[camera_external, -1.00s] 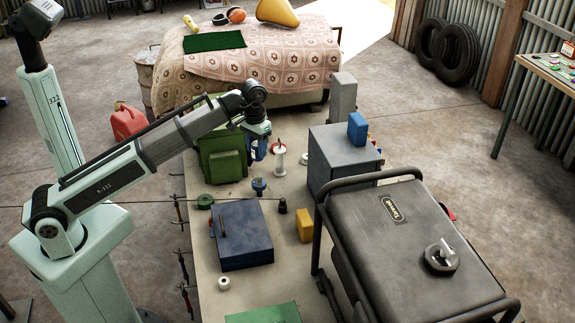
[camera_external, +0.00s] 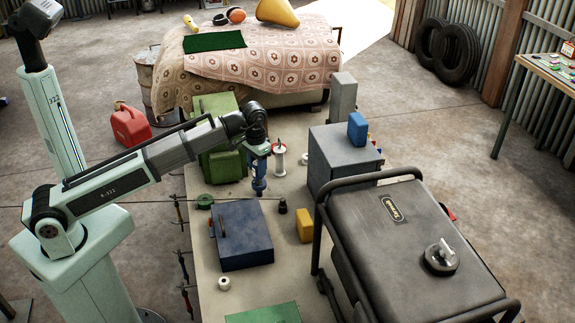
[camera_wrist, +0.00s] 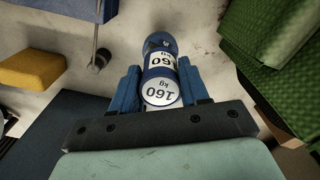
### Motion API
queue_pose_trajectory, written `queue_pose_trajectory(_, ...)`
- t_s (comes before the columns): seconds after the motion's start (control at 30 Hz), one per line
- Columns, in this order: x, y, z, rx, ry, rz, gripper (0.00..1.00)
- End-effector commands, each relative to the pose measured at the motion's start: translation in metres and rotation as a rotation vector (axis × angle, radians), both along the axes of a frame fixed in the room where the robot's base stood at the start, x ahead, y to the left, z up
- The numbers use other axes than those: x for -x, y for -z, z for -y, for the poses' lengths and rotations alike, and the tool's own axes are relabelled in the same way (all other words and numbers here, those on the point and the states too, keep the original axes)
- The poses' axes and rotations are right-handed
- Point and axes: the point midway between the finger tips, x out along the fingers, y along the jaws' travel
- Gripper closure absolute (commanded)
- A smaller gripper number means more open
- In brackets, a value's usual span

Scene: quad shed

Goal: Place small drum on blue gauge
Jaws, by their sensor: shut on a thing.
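The small drum (camera_wrist: 161,91) is a blue cylinder with white "160 kg" labels. It is between the two blue fingers of my gripper (camera_wrist: 160,88), which is shut on it. In the external view my gripper (camera_external: 257,156) points down with the drum (camera_external: 258,171) below it. The blue gauge (camera_external: 259,190) stands on the table directly under the drum, partly hidden. In the wrist view a blue rounded part of the gauge (camera_wrist: 160,41) shows beyond the drum. I cannot tell whether drum and gauge touch.
A white spool (camera_external: 279,160) stands close on the right, and a green container (camera_external: 221,165) is behind on the left. A dark blue box (camera_external: 241,236), a yellow block (camera_external: 304,227) and a small black weight (camera_external: 283,206) are nearer. A thin rod (camera_external: 235,201) crosses the table.

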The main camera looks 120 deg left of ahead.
Motion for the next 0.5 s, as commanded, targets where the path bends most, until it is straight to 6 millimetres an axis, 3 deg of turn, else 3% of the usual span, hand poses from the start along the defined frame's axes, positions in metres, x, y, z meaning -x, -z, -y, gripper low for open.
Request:
queue_pose_trajectory(0.2, 0.000, 0.022, 0.000, 0.001, 0.000, 0.000, 0.88)
queue_pose_trajectory(0.5, 0.000, 0.023, 0.000, 0.000, 0.000, 0.000, 0.88)
